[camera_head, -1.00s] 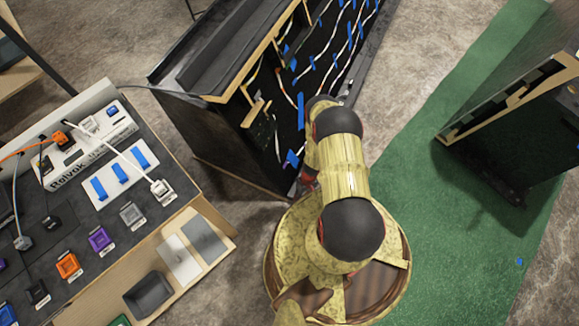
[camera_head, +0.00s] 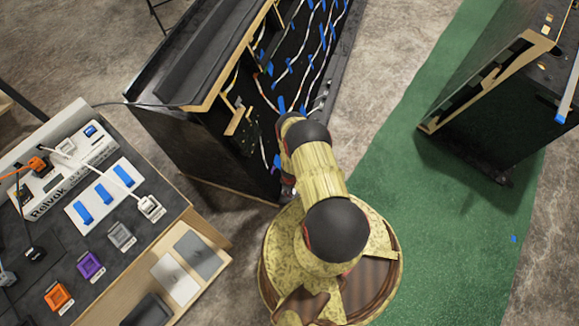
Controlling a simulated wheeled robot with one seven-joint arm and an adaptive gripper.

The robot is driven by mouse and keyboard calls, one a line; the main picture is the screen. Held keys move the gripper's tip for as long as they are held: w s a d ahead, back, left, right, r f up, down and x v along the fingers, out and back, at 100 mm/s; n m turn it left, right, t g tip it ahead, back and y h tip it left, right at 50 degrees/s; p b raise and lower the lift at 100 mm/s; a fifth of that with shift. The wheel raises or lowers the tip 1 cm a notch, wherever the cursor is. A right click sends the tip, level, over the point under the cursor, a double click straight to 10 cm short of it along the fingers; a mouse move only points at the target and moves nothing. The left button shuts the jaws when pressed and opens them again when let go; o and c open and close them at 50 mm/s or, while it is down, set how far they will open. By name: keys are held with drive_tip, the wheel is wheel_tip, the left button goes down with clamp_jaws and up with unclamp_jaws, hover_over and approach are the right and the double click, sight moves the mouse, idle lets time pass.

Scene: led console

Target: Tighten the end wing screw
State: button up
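The black console (camera_head: 215,150) stands at the upper middle, its open side showing white cables held by blue tape. My yellow and black arm reaches up from my round base to the near end of that open side. My gripper is hidden behind the arm, so its fingers and anything between them do not show. The end wing screw cannot be made out in this view.
A workbench (camera_head: 150,232) at the left carries a white power unit (camera_head: 62,172), blue pieces on a white plate (camera_head: 104,196) and several colored blocks. A second black cabinet (camera_head: 500,110) stands at the right on the green carpet (camera_head: 440,240). Open carpet lies between the cabinets.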

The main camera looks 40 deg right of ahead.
drive_tip(key=shift+f+b, duration=0.8)
drive_tip(key=shift+f, duration=0.95)
drive_tip(key=shift+c, duration=0.3)
clamp_jaws()
